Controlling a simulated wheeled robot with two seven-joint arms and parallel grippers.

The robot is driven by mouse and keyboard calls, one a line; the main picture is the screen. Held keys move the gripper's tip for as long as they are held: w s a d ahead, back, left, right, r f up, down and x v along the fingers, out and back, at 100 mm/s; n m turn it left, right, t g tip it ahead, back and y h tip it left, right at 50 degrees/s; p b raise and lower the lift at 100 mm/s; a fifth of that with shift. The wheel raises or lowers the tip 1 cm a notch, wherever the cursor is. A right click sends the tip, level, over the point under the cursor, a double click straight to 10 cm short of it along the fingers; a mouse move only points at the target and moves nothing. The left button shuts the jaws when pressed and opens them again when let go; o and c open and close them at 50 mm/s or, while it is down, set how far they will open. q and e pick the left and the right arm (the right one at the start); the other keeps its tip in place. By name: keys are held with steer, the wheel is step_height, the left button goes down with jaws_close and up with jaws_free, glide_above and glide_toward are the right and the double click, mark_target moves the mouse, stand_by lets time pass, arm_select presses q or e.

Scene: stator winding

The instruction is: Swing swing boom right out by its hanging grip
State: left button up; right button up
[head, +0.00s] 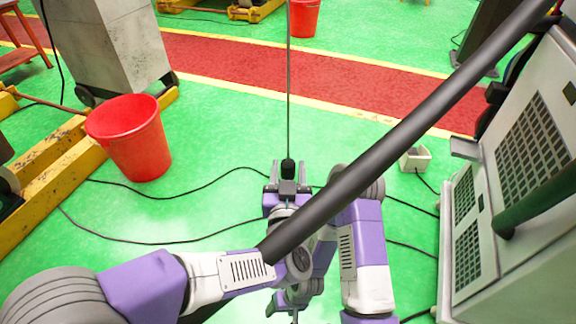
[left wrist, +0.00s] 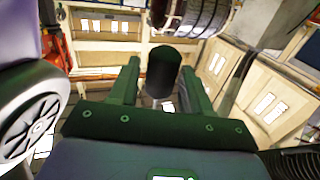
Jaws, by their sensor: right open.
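The hanging grip (head: 288,167) is a small black cylinder at the lower end of a thin dark cord (head: 289,90). The cord runs up out of the top of the head view. My left gripper (head: 288,182) is at the grip, with one finger on each side. In the left wrist view the grip (left wrist: 163,72) stands between the spread green-lit fingers, with a gap visible on its left. A thick dark tube (head: 400,135), possibly the swing boom, crosses diagonally in front of my arms. The cord's upper attachment is out of view. My right gripper (head: 293,303) is low in the head view, partly hidden.
A pale grey machine cabinet (head: 470,240) with vent panels stands at the right. A red bucket (head: 130,138) and yellow beams (head: 55,175) are at the left. Black cables (head: 160,242) lie on the green floor. A small white box (head: 415,158) is right of my arms.

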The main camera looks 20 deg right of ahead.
arm_select(q)
steer(key=shift+o, duration=0.5)
steer(key=shift+s+a+r, duration=0.2)
steer(key=shift+s, duration=0.05)
steer(key=shift+w+d+f, duration=0.1)
steer(key=shift+w+d, duration=0.05)
steer(key=shift+w, duration=0.1)
steer(key=v, duration=0.7)
steer(key=shift+s+p, duration=0.3)
steer(key=shift+p, duration=0.05)
